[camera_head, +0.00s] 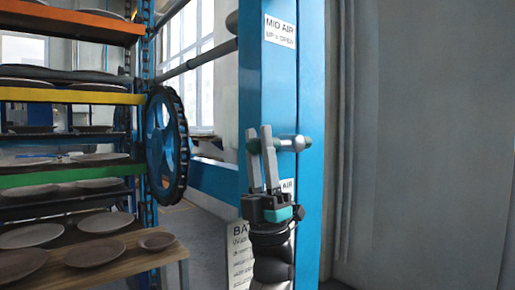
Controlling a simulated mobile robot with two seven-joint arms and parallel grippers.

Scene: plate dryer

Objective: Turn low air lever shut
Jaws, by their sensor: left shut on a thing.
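The low air lever (292,143) is a short metal bar with a rounded end, on the blue post (312,90). It lies about level, and its greenish grip end is at the left. My left gripper (259,140) comes up from below with its grey fingers pointing up, shut on the lever's grip end. A white label (288,185) reading "AIR" is partly hidden behind my gripper. My right gripper is not in view.
A "MID AIR" label (280,30) is higher on the post. A blue handwheel (167,145) stands at the left, beside a rack with several plates on coloured shelves (70,178). A grey wall (430,150) fills the right side.

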